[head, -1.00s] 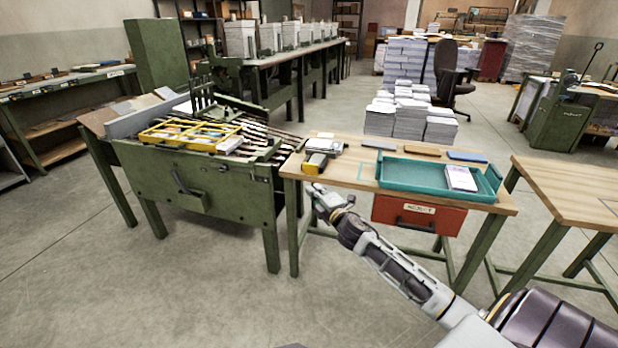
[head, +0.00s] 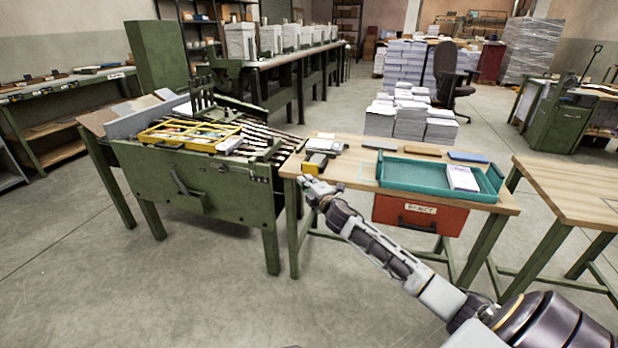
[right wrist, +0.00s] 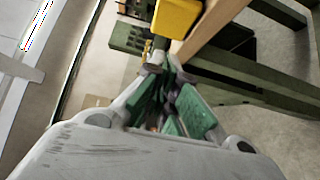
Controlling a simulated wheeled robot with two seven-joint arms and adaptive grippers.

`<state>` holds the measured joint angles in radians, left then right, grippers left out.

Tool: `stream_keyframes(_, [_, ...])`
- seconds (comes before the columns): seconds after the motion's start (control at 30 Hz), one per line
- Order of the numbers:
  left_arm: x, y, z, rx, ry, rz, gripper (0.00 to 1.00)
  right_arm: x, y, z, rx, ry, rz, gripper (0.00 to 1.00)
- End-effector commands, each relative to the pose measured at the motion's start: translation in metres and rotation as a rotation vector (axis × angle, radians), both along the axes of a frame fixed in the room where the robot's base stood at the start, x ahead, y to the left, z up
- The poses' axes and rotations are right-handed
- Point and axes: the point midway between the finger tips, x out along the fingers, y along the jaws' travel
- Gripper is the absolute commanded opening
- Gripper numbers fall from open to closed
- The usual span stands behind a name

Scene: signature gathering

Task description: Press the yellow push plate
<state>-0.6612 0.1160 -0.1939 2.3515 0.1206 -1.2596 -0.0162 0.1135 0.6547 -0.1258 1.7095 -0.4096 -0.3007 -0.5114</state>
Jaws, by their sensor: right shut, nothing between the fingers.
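The yellow push plate is the yellow block (right wrist: 176,16) at the top of the right wrist view, just beyond my fingertips. In the head view, yellow parts (head: 314,160) show on a small grey and yellow device at the left end of the wooden table (head: 345,180). My right gripper (head: 304,181) is shut and empty, in front of the table's edge and slightly below the device. Its green finger pads (right wrist: 167,70) are together and point toward the yellow block. I cannot tell whether they touch it. My left gripper is not in view.
A teal tray (head: 420,182) holding a white stack sits right of the device, above a red box (head: 385,211). A green machine (head: 190,185) with a yellow frame (head: 222,144) stands to the left. The floor in front is clear.

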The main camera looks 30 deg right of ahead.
Motion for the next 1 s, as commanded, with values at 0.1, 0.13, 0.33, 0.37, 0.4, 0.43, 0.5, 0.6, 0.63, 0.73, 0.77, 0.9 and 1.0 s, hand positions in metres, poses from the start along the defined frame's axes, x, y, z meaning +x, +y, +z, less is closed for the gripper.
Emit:
stream_keyframes(0.1, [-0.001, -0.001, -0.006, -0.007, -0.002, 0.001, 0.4, 0.008, -0.005, 0.0, -0.002, -0.001, -0.001, 0.0])
stream_keyframes(0.13, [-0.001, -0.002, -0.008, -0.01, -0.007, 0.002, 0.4, 0.01, -0.007, -0.001, -0.001, 0.0, -0.001, 0.0])
stream_keyframes(0.33, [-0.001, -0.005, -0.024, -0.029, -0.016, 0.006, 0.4, 0.021, -0.021, -0.001, -0.001, 0.0, 0.0, 0.0])
stream_keyframes(0.37, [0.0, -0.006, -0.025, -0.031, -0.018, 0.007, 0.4, 0.023, -0.022, 0.0, 0.0, 0.0, 0.0, 0.0])
stream_keyframes(0.4, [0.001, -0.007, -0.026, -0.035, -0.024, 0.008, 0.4, 0.024, -0.024, -0.001, 0.0, 0.0, 0.001, 0.0])
stream_keyframes(0.43, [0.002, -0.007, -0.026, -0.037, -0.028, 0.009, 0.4, 0.025, -0.025, -0.001, 0.0, 0.001, 0.001, 0.0])
stream_keyframes(0.5, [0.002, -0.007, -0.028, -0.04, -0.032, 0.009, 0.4, 0.028, -0.028, -0.001, 0.0, 0.001, 0.0, 0.0])
stream_keyframes(0.6, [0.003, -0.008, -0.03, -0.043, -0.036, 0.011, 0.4, 0.029, -0.03, 0.0, 0.0, 0.001, 0.001, 0.0])
stream_keyframes(0.63, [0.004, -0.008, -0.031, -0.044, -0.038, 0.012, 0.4, 0.03, -0.03, 0.0, 0.0, 0.001, 0.001, 0.0])
stream_keyframes(0.73, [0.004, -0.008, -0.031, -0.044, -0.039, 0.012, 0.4, 0.03, -0.031, 0.0, 0.0, 0.001, 0.001, 0.0])
stream_keyframes(0.77, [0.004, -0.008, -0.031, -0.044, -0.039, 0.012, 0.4, 0.03, -0.031, 0.0, 0.001, 0.001, 0.001, 0.0])
stream_keyframes(0.9, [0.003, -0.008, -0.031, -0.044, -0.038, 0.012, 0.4, 0.03, -0.031, 0.0, 0.001, 0.001, 0.001, 0.0])
stream_keyframes(1.0, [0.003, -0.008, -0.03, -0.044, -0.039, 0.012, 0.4, 0.03, -0.031, 0.0, 0.001, 0.001, 0.001, 0.0])
